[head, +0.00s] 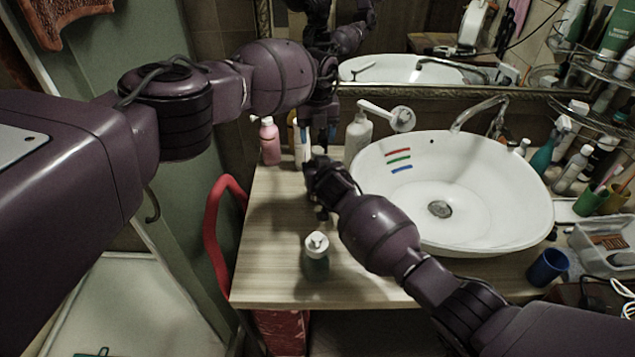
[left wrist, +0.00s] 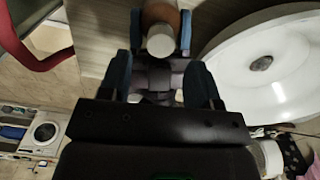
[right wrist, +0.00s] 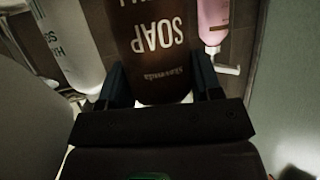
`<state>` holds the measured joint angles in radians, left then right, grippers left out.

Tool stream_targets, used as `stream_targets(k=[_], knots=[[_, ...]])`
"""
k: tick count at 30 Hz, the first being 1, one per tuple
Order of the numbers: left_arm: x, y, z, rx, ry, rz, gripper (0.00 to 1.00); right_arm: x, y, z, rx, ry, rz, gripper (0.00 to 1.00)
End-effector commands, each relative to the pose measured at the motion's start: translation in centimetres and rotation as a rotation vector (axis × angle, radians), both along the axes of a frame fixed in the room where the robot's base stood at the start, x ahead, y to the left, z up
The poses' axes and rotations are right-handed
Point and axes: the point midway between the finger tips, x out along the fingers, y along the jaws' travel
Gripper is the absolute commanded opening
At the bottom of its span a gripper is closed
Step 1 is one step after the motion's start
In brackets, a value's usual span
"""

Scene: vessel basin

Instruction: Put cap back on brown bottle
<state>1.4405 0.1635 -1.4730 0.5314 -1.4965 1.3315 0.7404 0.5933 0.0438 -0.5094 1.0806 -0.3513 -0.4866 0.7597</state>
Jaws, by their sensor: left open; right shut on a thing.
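The brown bottle (right wrist: 158,50), lettered SOAP, stands between the fingers of my right gripper (right wrist: 160,85), which is shut on it. The left wrist view looks down on the brown bottle (left wrist: 160,14) and a white cap (left wrist: 161,40), which appears to sit on its top. My left gripper (left wrist: 159,80) is open and empty, just above my right gripper and short of the cap. In the head view my left gripper (head: 321,142) points down over my right gripper (head: 318,170). The bottle is hidden there behind my arms.
A pink bottle (head: 269,142) and a white pump bottle (head: 358,135) stand close by at the counter's back. Another dispenser (head: 317,258) stands near the front. The white basin (head: 500,215) is to the right. The counter's left part (head: 270,225) is clear.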

Motion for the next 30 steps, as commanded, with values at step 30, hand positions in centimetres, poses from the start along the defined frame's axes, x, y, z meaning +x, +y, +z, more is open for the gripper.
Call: stream_targets(k=[30], knots=[[0.1,-0.7,3.5,-0.045,0.002,0.234,0.54,0.0,0.0,0.0,0.000,0.001,0.000,0.00]])
